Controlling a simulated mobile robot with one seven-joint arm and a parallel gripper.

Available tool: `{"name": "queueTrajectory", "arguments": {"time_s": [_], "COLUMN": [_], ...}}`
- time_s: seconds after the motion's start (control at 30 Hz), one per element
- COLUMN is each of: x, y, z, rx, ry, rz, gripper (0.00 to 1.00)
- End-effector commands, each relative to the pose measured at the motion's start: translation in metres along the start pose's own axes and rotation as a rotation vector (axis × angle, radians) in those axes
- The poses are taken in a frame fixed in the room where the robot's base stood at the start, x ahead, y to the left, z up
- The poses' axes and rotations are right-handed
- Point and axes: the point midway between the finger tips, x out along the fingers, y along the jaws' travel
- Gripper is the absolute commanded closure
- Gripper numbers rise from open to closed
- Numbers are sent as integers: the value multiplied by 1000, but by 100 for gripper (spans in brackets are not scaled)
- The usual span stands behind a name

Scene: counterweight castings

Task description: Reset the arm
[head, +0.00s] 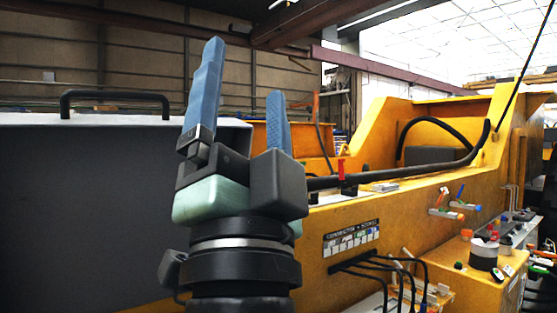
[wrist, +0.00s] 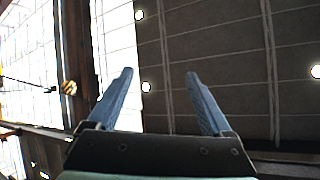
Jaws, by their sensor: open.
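My gripper (head: 240,95) stands upright in the middle of the head view, with its two blue fingers pointing up. The fingers are spread apart with nothing between them. In the wrist view my gripper (wrist: 160,82) also shows open and empty, with the wall and roof of the hall behind it. My wrist hides part of the yellow machine behind it.
A large dark grey block (head: 80,210) with a black handle (head: 115,95) fills the left. A yellow machine body (head: 400,220) with black hoses and cables spans the right. Small tools and rolls (head: 484,254) lie on its right ledge. The space above my gripper looks free.

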Motion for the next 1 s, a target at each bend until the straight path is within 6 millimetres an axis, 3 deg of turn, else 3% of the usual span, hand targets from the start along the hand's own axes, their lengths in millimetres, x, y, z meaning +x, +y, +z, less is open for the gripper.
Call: {"name": "queueTrajectory", "arguments": {"time_s": [0.03,0.1,0.2,0.3,0.5,0.53,0.6,0.77,0.9,1.0], "x": [-15,-38,-75,-113,-190,-187,-154,-102,-62,-44], "y": [26,59,102,136,189,187,162,111,54,16], "z": [29,60,92,112,130,126,108,65,18,-13], "rx": [-135,-295,-473,-608,-798,-815,-824,-851,-871,-880], "ry": [-123,-277,-470,-633,-921,-919,-810,-598,-386,-250], "rz": [72,158,258,339,470,467,414,313,213,148], "gripper": [16,16,16,16,16,16,16,16,16,16]}}
